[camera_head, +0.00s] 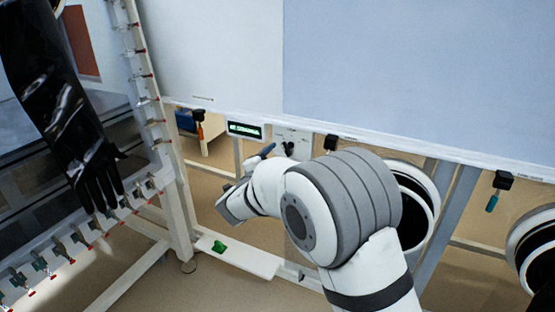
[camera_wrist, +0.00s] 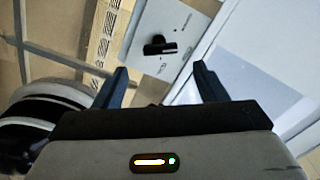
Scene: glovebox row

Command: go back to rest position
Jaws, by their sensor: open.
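Beyond the fingers is a white control panel (camera_wrist: 180,25) with a black knob (camera_wrist: 160,46). The panel also shows in the head view (camera_head: 293,136), just above my wrist. I cannot tell the exact gap between the fingertips and the panel.
A black glove (camera_head: 68,110) hangs at the left by a clamped frame (camera_head: 155,110). A lit green display (camera_head: 245,130) is beside the panel. A white beam (camera_head: 238,258) carries a green item (camera_head: 219,247). Round ports stand right of my arm (camera_head: 425,190) and at the right edge (camera_head: 530,235).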

